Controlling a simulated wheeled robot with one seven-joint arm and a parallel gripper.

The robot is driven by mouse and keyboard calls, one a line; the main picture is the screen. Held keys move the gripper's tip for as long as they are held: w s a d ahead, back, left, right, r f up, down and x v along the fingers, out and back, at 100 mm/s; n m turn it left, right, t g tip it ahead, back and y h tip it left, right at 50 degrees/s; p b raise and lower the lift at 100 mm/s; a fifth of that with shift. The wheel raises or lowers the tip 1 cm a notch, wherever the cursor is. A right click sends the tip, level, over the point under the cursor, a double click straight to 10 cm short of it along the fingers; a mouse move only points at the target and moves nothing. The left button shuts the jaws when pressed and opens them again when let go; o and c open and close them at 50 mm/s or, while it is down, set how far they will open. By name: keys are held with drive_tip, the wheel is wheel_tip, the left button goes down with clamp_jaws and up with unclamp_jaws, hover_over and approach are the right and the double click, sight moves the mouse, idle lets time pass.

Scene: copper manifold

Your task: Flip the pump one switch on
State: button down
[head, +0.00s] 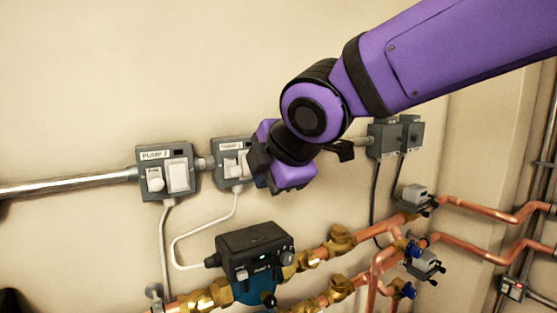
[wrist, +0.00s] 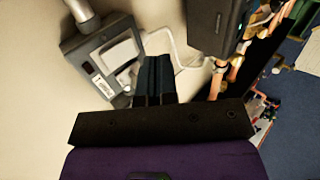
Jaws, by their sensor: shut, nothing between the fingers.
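Two grey switch boxes with white rockers hang on the wall in the head view: a left one (head: 180,186) and a right one (head: 222,178). Both labels begin with "PUMP", but I cannot read the numbers surely. My gripper (head: 258,165) is at the right box and covers its right part. In the wrist view my gripper (wrist: 155,68) has its dark fingers together, empty, beside a switch box (wrist: 76,46) with a white rocker (wrist: 120,52) and a label. I cannot tell whether the fingers touch it, or which way the rocker is tipped.
A dark-topped pump (head: 250,243) with a green light sits below on copper pipes (head: 378,232) with brass fittings. A white cable (head: 185,238) runs down from the right box. More grey boxes (head: 392,136) are on the wall at right. The wall above the boxes is clear.

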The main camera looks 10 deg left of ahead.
drive_tip(key=shift+w+a+f, duration=0.1)
drive_tip(key=shift+w+a, duration=0.5)
drive_tip(key=shift+w, duration=0.15)
drive_tip(key=shift+w+a+f, duration=0.1)
drive_tip(key=shift+w+a, duration=0.45)
drive_tip(key=shift+w, duration=0.2)
drive_tip(key=shift+w+a, duration=0.15)
drive_tip(key=shift+r, duration=0.85)
